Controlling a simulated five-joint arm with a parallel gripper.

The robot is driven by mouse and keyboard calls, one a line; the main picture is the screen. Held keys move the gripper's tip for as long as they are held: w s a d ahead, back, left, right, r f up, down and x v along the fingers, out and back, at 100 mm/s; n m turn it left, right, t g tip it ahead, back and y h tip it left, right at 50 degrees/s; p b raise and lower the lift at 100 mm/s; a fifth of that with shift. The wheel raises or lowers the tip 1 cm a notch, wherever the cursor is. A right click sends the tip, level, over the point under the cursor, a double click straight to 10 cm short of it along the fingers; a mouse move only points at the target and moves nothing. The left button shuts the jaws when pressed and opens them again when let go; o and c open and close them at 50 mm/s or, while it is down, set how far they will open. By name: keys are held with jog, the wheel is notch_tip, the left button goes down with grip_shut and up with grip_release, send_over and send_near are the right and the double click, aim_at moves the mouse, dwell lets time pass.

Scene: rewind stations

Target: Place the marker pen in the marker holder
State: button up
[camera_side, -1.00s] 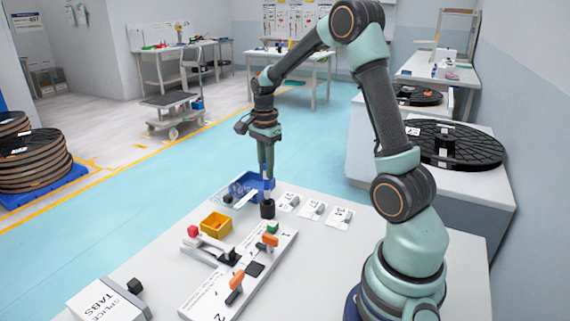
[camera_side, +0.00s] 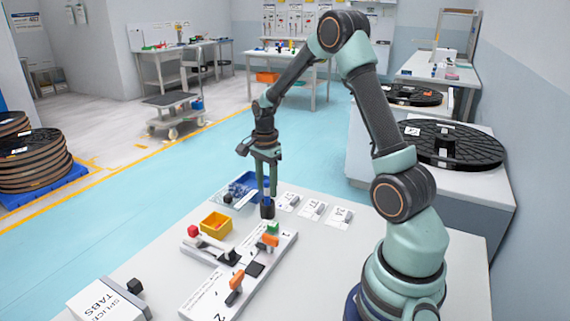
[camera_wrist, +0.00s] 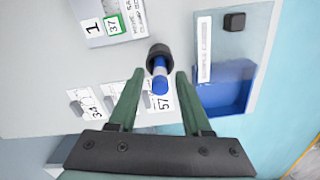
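The marker pen (camera_side: 267,199), with a blue end and a white band, stands in the small black round marker holder (camera_side: 267,211) on the table. In the wrist view the pen (camera_wrist: 160,78) sticks up out of the dark holder cup (camera_wrist: 158,50). My gripper (camera_side: 266,190) is above the holder, its fingers pointing down on either side of the pen's upper end. In the wrist view my gripper (camera_wrist: 160,73) is open, with a visible gap between each finger and the pen. The pen's lower end is hidden inside the holder.
A blue bin (camera_wrist: 225,98) stands beside the holder, and white labelled cards (camera_side: 313,210) lie to its right. A yellow bin (camera_side: 216,226) and a white fixture (camera_side: 215,293) with orange-handled clamps are nearer the camera.

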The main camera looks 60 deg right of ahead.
jog(key=shift+r, duration=0.1)
notch_tip(320, 180, up, 11)
jog(key=s+a+r+n+t, duration=0.2)
jog(key=s+a+n, duration=0.3)
jog(key=a+n, duration=0.4)
jog(key=s+a+r+n+t, duration=0.3)
jog(key=s+a+r+n, duration=0.1)
jog(key=a+n, duration=0.6)
jog(key=shift+s+n+t, duration=0.3)
jog(key=shift+s+n, duration=0.2)
jog(key=shift+n, duration=0.5)
